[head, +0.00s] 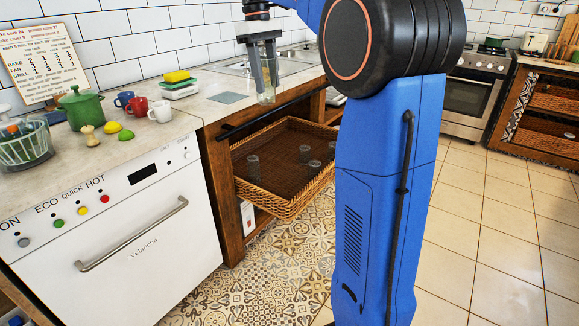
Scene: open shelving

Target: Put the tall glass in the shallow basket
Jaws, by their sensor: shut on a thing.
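My gripper (264,82) is above the counter's edge at the upper middle, pointing down. It is shut on a tall clear glass (266,97), which hangs upright between the fingers. The fingers hide part of the glass. The shallow basket (284,206) is brown wicker and sticks out from under the counter, below and slightly right of the held glass. Several small clear glasses (253,166) stand in it. The held glass is above the basket's level and apart from it. My arm covers the basket's right end.
A dark rail (270,109) runs along the counter front above the basket. The tiled floor is clear.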

